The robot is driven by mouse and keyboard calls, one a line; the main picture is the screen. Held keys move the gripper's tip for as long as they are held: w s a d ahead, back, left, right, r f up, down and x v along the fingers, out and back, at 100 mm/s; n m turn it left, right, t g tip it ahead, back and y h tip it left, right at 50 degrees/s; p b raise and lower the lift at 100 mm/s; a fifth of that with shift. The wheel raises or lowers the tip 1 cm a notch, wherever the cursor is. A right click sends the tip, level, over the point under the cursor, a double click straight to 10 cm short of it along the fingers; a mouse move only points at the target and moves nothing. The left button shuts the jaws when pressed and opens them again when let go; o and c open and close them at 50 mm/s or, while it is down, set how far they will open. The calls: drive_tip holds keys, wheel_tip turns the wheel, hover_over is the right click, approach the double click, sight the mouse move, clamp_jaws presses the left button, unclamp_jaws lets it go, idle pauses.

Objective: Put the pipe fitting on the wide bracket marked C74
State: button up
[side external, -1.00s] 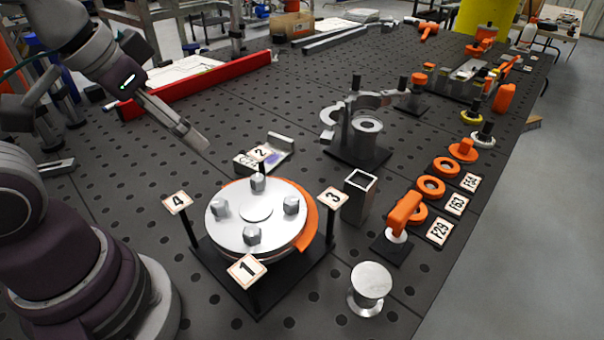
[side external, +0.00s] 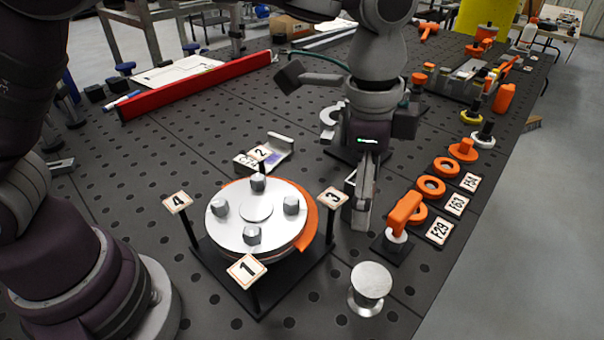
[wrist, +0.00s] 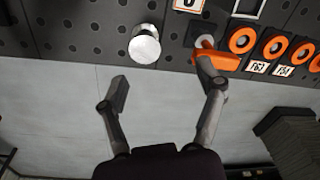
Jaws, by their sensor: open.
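A silver, spool-shaped piece with a round flat top, which looks like the pipe fitting (side external: 370,283), stands upright on the dark table at the front. It also shows in the wrist view (wrist: 145,45), near the table edge. A grey, wide bracket (side external: 280,150) lies behind the round plate fixture; its card is partly hidden by the 2 card and not clearly readable.
The round plate fixture (side external: 256,215) with numbered posts is left of my gripper. Orange rings (side external: 431,187) and cards line the right edge. Front table is clear around the silver piece.

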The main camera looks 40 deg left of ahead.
sight(371, 279)
drive_tip(key=d+f+m, duration=0.2)
drive_tip(key=d+f, duration=0.1)
drive_tip(key=s+d+f+m, duration=0.1)
drive_tip(key=f, duration=0.1)
drive_tip(key=shift+s+d+f+g+y, duration=0.1)
drive_tip(key=shift+d+g+y, duration=0.2)
drive_tip(key=shift+d+g, duration=0.1)
drive_tip(key=f, duration=0.6)
drive_tip(key=a+f, duration=0.1)
drive_tip(key=f, duration=0.3)
drive_tip(key=c, duration=1.2)
